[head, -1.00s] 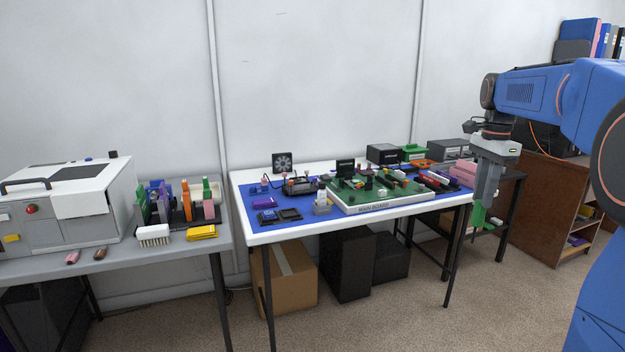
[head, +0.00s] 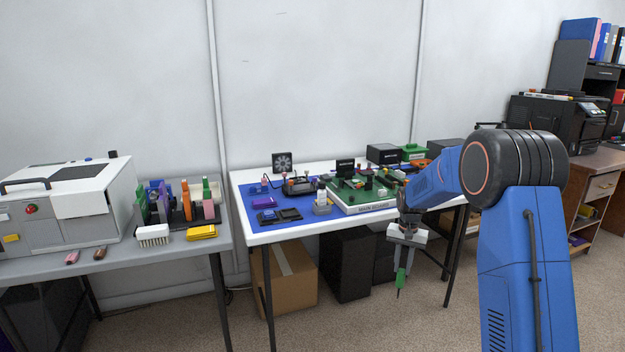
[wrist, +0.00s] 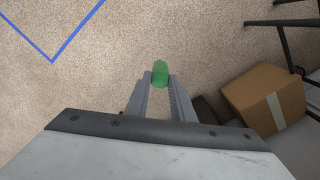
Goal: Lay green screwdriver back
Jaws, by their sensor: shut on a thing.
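The green screwdriver (head: 401,278) hangs from my gripper (head: 403,262), its dark shaft pointing down. My gripper is shut on its green handle, in front of the table's front edge and over open floor. In the wrist view the handle (wrist: 160,74) shows between the two fingertips (wrist: 160,80), and its shaft is hidden there. No empty place for the screwdriver can be made out clearly.
A white table (head: 262,236) with a blue mat (head: 256,203) bears a green main board (head: 352,204) and small parts. At left, a grey table (head: 190,255) holds a rack of colored items, a brush (head: 153,236) and a yellow block (head: 201,232). A cardboard box (head: 288,285) stands below.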

